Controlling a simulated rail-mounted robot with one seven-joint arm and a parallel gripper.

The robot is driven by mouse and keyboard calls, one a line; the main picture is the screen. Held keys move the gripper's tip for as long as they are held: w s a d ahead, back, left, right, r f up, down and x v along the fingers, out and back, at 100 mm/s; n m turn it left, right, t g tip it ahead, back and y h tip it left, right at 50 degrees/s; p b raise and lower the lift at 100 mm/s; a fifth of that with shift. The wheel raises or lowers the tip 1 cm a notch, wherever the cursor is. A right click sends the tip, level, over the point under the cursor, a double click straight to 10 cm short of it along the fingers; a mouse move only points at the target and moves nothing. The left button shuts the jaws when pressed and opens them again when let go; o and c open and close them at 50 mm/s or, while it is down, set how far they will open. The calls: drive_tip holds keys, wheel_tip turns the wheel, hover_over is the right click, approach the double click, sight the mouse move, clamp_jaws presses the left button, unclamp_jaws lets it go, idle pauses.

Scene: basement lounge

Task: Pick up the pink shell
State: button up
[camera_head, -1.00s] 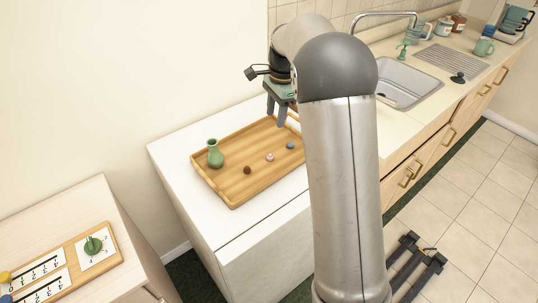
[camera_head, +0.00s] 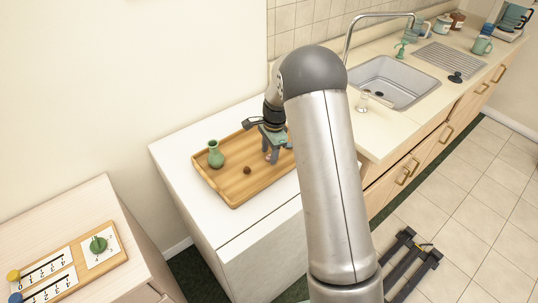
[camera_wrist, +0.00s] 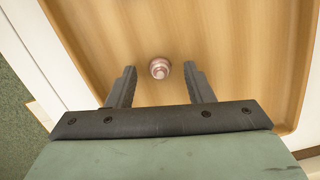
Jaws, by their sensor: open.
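The pink shell (camera_wrist: 160,68) is small and round and lies on the wooden tray (camera_wrist: 240,55). In the wrist view it shows between the tips of my open gripper (camera_wrist: 160,72), with a gap to each finger. I cannot tell how far below the fingertips it is. In the head view my gripper (camera_head: 271,156) points down over the right part of the tray (camera_head: 235,204), and the shell is mostly or wholly hidden by the fingers. Nothing is held.
A green vase (camera_head: 215,156) and a small brown object (camera_head: 247,170) are on the tray, left of my gripper. The tray sits on a white cabinet (camera_head: 183,148). A counter with a sink (camera_head: 395,82) and a small clear glass (camera_head: 362,101) is to the right.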

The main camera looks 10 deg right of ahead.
drive_tip(key=shift+f, duration=0.15)
drive_tip(key=c, duration=1)
clamp_jaws()
